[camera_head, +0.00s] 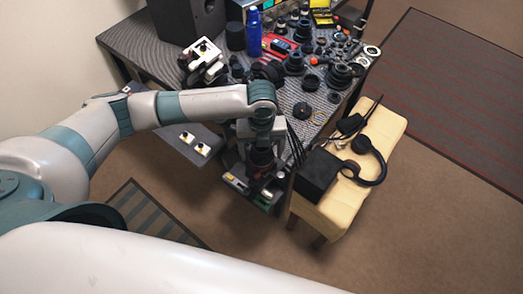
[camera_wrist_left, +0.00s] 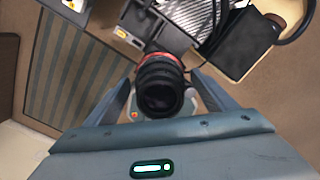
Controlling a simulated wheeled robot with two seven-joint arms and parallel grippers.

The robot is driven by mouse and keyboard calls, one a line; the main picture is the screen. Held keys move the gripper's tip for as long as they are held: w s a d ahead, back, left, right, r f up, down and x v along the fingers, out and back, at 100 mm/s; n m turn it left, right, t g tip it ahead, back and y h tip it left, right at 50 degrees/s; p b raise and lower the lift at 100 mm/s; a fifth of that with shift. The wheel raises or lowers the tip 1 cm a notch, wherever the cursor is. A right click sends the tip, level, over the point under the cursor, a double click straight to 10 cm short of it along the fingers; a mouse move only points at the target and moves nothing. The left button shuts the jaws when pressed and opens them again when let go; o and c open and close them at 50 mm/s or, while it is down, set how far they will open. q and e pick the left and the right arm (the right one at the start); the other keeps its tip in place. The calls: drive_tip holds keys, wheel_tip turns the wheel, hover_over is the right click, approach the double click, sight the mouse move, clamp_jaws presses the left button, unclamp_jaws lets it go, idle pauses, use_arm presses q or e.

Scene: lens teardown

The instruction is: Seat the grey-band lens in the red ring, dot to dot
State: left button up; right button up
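My left gripper (camera_head: 262,165) points down at the near edge of the table. In the left wrist view its two fingers (camera_wrist_left: 160,80) stand on either side of a dark lens (camera_wrist_left: 160,90), which is seen end-on with its black opening towards the camera. A red ring (camera_wrist_left: 158,58) shows at the lens's far end. The lens also shows as a dark shape under the gripper in the head view (camera_head: 262,158). I cannot tell whether the fingers touch it. No grey band or alignment dots can be made out. My right gripper is out of view.
The table (camera_head: 140,45) holds many dark lens parts, a blue bottle (camera_head: 254,33) and a black speaker (camera_head: 187,18). A cream bench (camera_head: 390,125) on the right bears headphones (camera_head: 370,170) and a black box (camera_head: 317,175). Thin black cables hang beside the gripper.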

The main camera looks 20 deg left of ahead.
use_arm(q)
wheel_tip(320, 180, up, 17)
drive_tip(key=b, duration=0.4)
drive_tip(key=shift+r, duration=0.2)
idle(1.2)
